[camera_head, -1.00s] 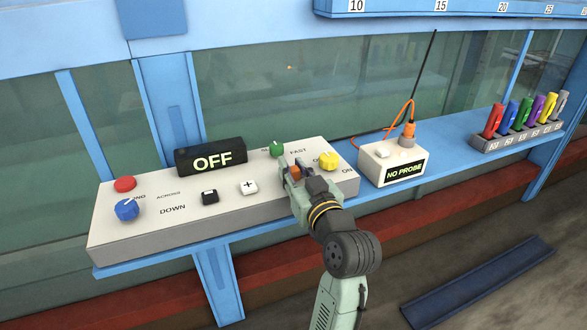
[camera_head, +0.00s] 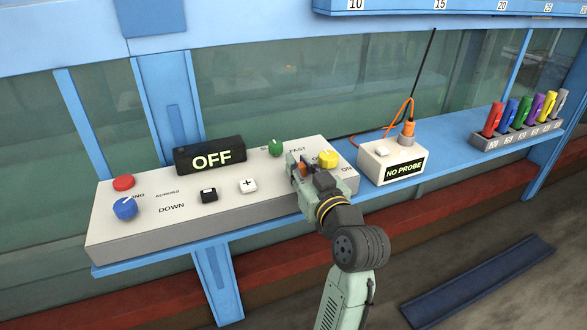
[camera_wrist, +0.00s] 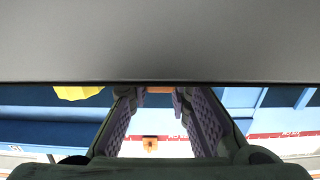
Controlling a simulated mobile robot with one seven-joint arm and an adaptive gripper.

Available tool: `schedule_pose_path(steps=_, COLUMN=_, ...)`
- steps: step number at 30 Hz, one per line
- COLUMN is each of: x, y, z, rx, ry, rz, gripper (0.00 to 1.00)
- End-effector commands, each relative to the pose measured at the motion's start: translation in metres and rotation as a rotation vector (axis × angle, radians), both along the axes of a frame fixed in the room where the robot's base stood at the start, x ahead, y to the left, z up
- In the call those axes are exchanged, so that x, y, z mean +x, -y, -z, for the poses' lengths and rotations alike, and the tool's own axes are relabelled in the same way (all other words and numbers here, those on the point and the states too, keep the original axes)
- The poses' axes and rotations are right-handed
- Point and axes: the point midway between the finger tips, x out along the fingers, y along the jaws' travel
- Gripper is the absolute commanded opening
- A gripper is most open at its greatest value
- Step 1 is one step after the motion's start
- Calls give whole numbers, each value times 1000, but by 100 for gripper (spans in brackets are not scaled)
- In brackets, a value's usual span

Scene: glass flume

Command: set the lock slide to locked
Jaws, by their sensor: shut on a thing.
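The lock slide shows as a small orange block (camera_head: 302,169) near the right end of the grey control panel (camera_head: 125,220). My gripper (camera_head: 302,172) reaches it from the front right, and its fingers close on the orange block. In the wrist view the orange block (camera_wrist: 159,89) shows between the purple finger pads at the panel's edge. My fingers hide most of the slide and any lock marking beside it, so I cannot read its position.
A yellow knob (camera_head: 328,158) sits close behind and right of my gripper. A green knob (camera_head: 276,147), white plus button (camera_head: 247,185), black button (camera_head: 209,196), blue knob (camera_head: 125,208) and red button (camera_head: 123,182) share the panel. The probe box (camera_head: 376,163) stands right.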

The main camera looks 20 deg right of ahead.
Motion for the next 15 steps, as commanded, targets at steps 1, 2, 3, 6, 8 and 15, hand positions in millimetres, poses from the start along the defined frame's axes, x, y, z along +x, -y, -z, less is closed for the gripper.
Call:
schedule_pose_path(steps=1, x=1, y=6, z=0, rx=-2, ry=3, rz=0, gripper=0)
schedule_pose_path(steps=2, x=1, y=7, z=0, rx=-1, ry=3, rz=-1, gripper=0)
schedule_pose_path(steps=3, x=1, y=8, z=-1, rx=-1, ry=3, rz=-2, gripper=0)
schedule_pose_path(steps=6, x=1, y=8, z=-1, rx=-1, ry=3, rz=0, gripper=0)
schedule_pose_path(steps=8, x=1, y=9, z=-1, rx=-1, ry=3, rz=1, gripper=0)
schedule_pose_path(steps=15, x=0, y=9, z=-1, rx=-1, ry=3, rz=2, gripper=32)
